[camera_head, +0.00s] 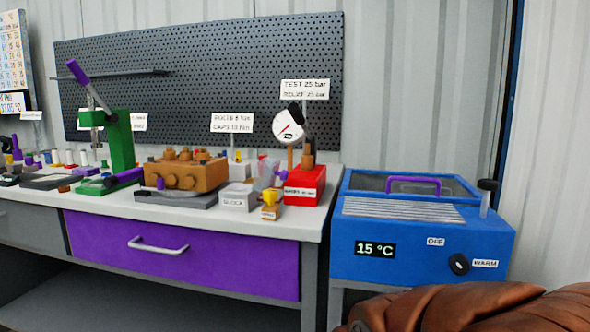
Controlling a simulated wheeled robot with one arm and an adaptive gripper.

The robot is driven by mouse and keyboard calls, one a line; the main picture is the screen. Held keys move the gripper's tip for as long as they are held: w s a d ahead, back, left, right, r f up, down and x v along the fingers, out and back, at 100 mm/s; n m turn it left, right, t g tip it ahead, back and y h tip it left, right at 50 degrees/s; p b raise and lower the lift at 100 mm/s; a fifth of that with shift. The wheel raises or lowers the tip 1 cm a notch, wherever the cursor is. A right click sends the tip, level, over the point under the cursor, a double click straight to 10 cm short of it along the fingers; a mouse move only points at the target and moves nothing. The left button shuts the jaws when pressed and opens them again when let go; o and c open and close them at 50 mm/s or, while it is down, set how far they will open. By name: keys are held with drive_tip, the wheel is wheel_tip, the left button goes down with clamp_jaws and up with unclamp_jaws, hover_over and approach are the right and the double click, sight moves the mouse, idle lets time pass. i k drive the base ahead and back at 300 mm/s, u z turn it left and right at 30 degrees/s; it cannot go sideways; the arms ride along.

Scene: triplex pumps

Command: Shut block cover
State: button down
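A blue box unit (340,262) stands at the right, with a "15 °C" display (375,250) on its front. On its top a clear panel in a blue frame, with a purple handle (413,182), lies over the rear part. A pale slatted surface (400,208) shows bare in front of it. I cannot tell for sure that this panel is the block cover. On the bench, a white box (238,196) is labelled "BLOCK", close to a brass-coloured pump block (186,175). My gripper is not in view.
A dark knob (459,264) sits between "OFF" and "WARM" labels, and a black-topped post (486,196) stands at the unit's right corner. The bench holds a green lever press (120,145), a red base (304,186) and a gauge (288,126). Brown leather-like material (460,308) fills the lower right.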

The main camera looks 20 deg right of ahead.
sight(284, 175)
drive_tip(key=z, duration=0.8)
drive_tip(key=i, duration=0.5)
drive_tip(key=u, duration=1.75)
